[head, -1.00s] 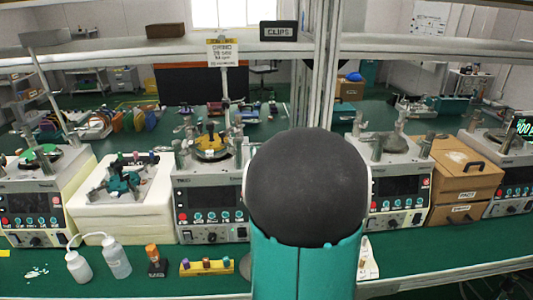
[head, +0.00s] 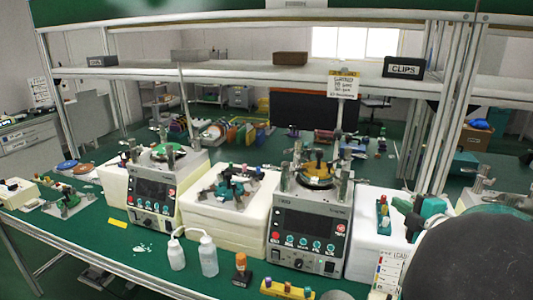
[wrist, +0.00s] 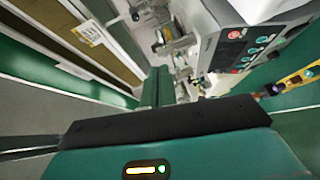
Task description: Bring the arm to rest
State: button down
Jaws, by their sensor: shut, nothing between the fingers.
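In the head view my arm shows as a large dark rounded joint (head: 475,255) in the lower right corner, covering part of the bench there. In the wrist view the teal housing of my gripper (wrist: 157,85), with a dark bar and a small lit strip, fills the bottom. My gripper is shut and nothing shows in it. It appears tilted against the bench scene, with a machine front beyond it at upper right. Its distance to the machine cannot be told.
On the green bench stand a left lapping machine (head: 155,195), a middle lapping machine (head: 310,225), white foam blocks (head: 222,220), two wash bottles (head: 208,257) and a yellow rack (head: 285,290). An aluminium post (head: 450,110) rises near my arm. A shelf (head: 240,72) spans above.

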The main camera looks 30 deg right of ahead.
jog(key=w+a+r+m+g+h, duration=0.1)
jog(key=w+a+r+m+h, duration=0.3)
jog(key=w+a+m, duration=0.25)
jog(key=s+a+f+m+g+y, duration=0.1)
jog(key=a+f+m+g+y, duration=0.1)
jog(key=a, duration=0.9)
jog(key=s+a+f+m+g+y, duration=0.2)
jog(key=a+f+m+g, duration=0.1)
jog(key=a, duration=0.9)
jog(key=shift+s+a+m+g, duration=0.2)
jog(key=shift+m+g, duration=0.4)
jog(key=shift+m, duration=0.55)
jog(key=c, duration=1.9)
grip_release()
jog(key=s+a+f+g+y, duration=0.1)
jog(key=s+a, duration=0.1)
jog(key=a, duration=0.1)
jog(key=s+a+f+g+y, duration=0.1)
jog(key=s+a, duration=0.2)
jog(key=a, duration=0.1)
jog(key=s+a+f+g+y, duration=0.1)
jog(key=s+a, duration=0.1)
jog(key=a, duration=0.2)
jog(key=shift+s+a+f, duration=0.2)
jog(key=shift+s, duration=0.2)
jog(key=shift+c, duration=0.2)
jog(key=o, duration=0.3)
jog(key=shift+s+a, duration=0.15)
jog(key=shift+o, duration=1.3)
